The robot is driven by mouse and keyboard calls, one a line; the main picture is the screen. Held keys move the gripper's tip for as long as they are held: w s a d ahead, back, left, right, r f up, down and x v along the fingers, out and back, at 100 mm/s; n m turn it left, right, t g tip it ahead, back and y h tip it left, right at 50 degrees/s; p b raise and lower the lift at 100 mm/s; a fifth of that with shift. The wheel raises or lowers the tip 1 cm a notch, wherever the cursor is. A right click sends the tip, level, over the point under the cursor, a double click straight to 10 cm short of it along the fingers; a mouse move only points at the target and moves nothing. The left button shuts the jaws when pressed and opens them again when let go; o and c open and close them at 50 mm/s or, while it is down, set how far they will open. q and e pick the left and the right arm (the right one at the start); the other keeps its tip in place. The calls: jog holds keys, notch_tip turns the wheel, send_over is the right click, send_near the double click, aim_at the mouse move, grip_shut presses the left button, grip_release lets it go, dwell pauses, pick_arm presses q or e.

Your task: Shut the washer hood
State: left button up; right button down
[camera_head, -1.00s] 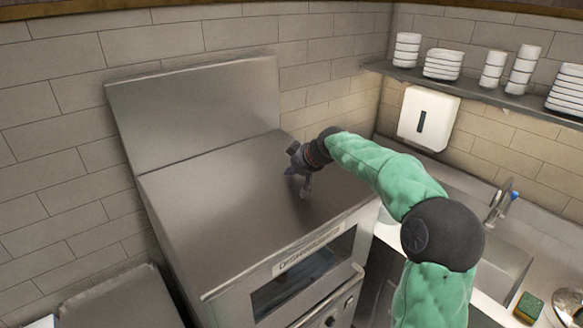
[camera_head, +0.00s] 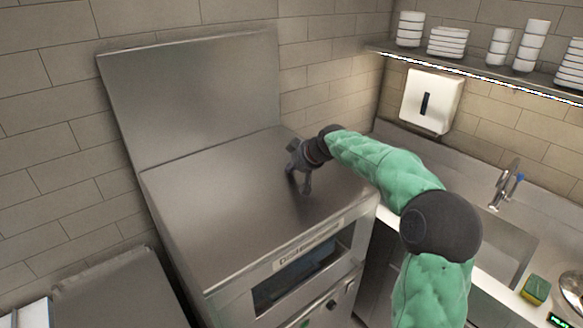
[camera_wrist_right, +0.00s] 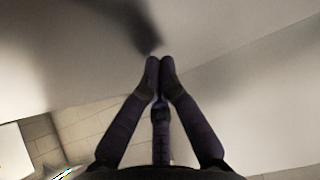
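The washer hood (camera_head: 215,185) is a grey steel box with a flat top and a labelled front with a dark window (camera_head: 300,275). A tall steel panel (camera_head: 190,95) stands behind it. My right gripper (camera_head: 305,188) is on or just above the hood's top, near its right side, fingers pointing down. In the right wrist view, its fingertips (camera_wrist_right: 159,62) come together with nothing visible between them, close to the steel. Contact is hard to tell. The hood's lower edge is mostly out of view, so I cannot tell how near shut it is. My left gripper is not in view.
A sink with a tap (camera_head: 507,185) and a sponge (camera_head: 535,290) lie to the right. A shelf with white dishes (camera_head: 447,42) and a white dispenser (camera_head: 431,101) are on the right wall. A steel counter (camera_head: 120,295) is at the lower left.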

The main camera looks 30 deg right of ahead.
jog(key=shift+f, duration=0.25)
notch_tip(320, 180, up, 5)
jog(key=p, duration=0.3)
jog(key=shift+f, duration=0.15)
jog(key=v, duration=0.9)
jog(key=shift+s+r, duration=0.2)
jog(key=shift+s, duration=0.1)
jog(key=shift+d, duration=0.1)
